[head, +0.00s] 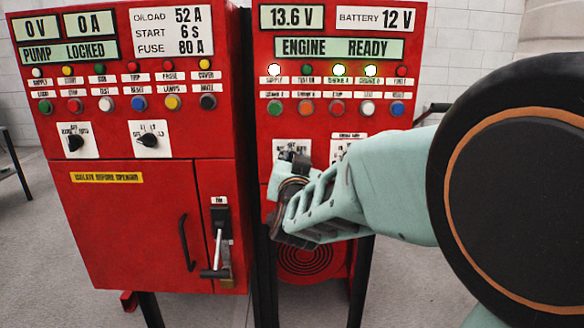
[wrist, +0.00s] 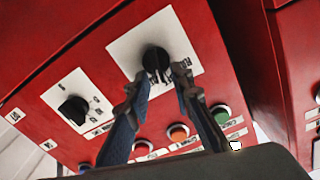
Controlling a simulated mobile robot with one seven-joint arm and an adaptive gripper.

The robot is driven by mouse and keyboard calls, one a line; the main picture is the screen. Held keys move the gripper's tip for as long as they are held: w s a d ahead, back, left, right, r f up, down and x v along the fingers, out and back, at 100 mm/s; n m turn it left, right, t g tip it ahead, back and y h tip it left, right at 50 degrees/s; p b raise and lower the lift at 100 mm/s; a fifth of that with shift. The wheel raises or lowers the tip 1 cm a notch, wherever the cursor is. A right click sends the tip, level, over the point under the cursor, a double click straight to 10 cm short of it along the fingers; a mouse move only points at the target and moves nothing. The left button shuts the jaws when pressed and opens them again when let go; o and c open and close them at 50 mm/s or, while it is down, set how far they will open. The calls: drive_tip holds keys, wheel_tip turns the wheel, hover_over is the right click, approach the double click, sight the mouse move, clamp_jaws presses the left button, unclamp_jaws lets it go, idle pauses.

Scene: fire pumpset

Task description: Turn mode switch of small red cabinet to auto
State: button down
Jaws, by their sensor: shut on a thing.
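The small red cabinet (head: 310,128) is on the right in the head view, with lit displays reading 13.6 V and ENGINE READY. It has two switch plates low on its front. My gripper (head: 293,163) is at the left plate (head: 279,148) in the head view, and its wrist partly covers the right plate (head: 338,150). In the wrist view, my gripper (wrist: 158,80) has its fingers on both sides of a black knob (wrist: 155,58) on a white plate and is shut on it. The knob's exact pointing is hard to tell. A second black knob (wrist: 74,108) is to its left.
A larger red cabinet (head: 130,230) stands close on the left in the head view, with two switches, a door handle (head: 187,243) and a lever (head: 217,245). Several coloured push buttons (wrist: 178,132) sit close to my fingers in the wrist view. Grey floor lies around.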

drive_tip(key=shift+d+f+m+b, duration=0.15)
drive_tip(key=shift+d+m+b, duration=0.05)
drive_tip(key=shift+m+b, duration=1.3)
drive_tip(key=shift+d+f+m+b, duration=0.1)
drive_tip(key=shift+d+m+b, duration=0.1)
drive_tip(key=shift+m+b, duration=1.3)
drive_tip(key=c, duration=2.1)
unclamp_jaws()
drive_tip(key=shift+r, duration=0.1)
